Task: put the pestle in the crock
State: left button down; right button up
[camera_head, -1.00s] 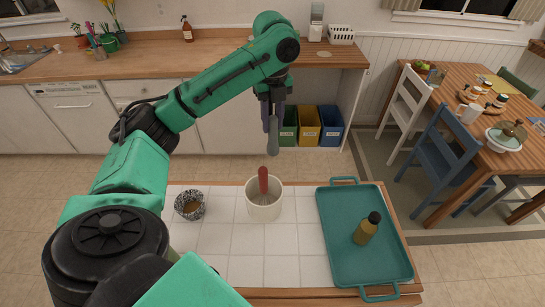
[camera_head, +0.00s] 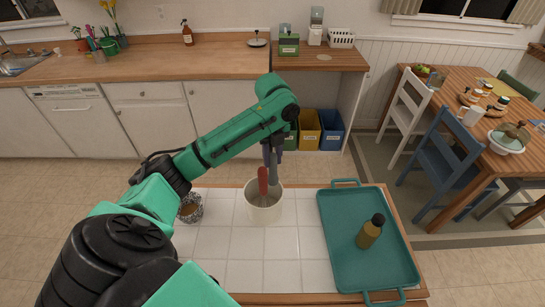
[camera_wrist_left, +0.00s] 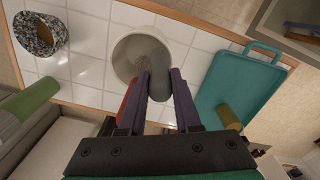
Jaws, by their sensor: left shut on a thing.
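The grey pestle (camera_head: 273,178) hangs upright in my left gripper (camera_head: 273,150), which is shut on its upper part. The cream crock (camera_head: 264,213) stands on the white tiled top. The pestle's lower end shows within the crock's mouth in the head view; I cannot tell how deep it reaches. A red-handled utensil (camera_head: 263,182) stands in the crock, just left of the pestle. In the left wrist view the pestle (camera_wrist_left: 152,62) is between the fingers, over the right part of the crock (camera_wrist_left: 122,52). My right gripper is not in view.
A patterned bowl (camera_head: 190,208) stands left of the crock, partly behind my arm. A teal tray (camera_head: 345,265) with a yellow-brown, black-capped bottle (camera_head: 370,232) lies to the right. The tiles in front of the crock are clear.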

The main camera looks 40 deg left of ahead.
pick_arm(q)
jog(key=shift+f, duration=0.25)
jog(key=c, duration=0.6)
grip_release()
jog(key=shift+r, duration=0.2)
notch_tip(320, 180, up, 12)
jog(key=p, duration=0.2)
jog(key=shift+r, duration=0.15)
